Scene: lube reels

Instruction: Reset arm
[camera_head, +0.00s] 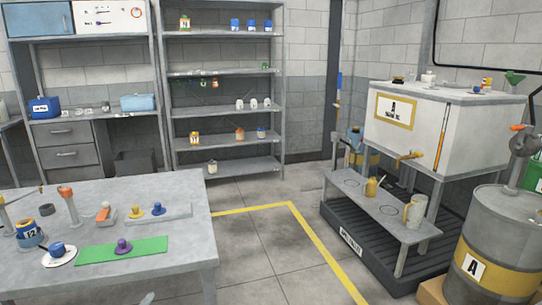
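Neither of my grippers shows clearly in the head view. A small pale shape at the bottom edge, below the table, is too cut off to identify. The task names no object. The grey table (110,270) at the left holds a green mat (150,249) with a purple knobbed piece (123,246) on it. A blue piece (57,249) sits on a white plate (58,262). A blue can marked 12 (30,234) stands at the table's left. Yellow and blue knobbed pieces (137,212) sit on a grey strip behind the mat.
A tank marked A (450,125) stands at the right behind a low bench (350,187) with a yellow oil can (371,187). A drum (500,235) is at the right edge. Shelves (222,108) line the back. Floor with yellow lines (252,210) lies open between table and bench.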

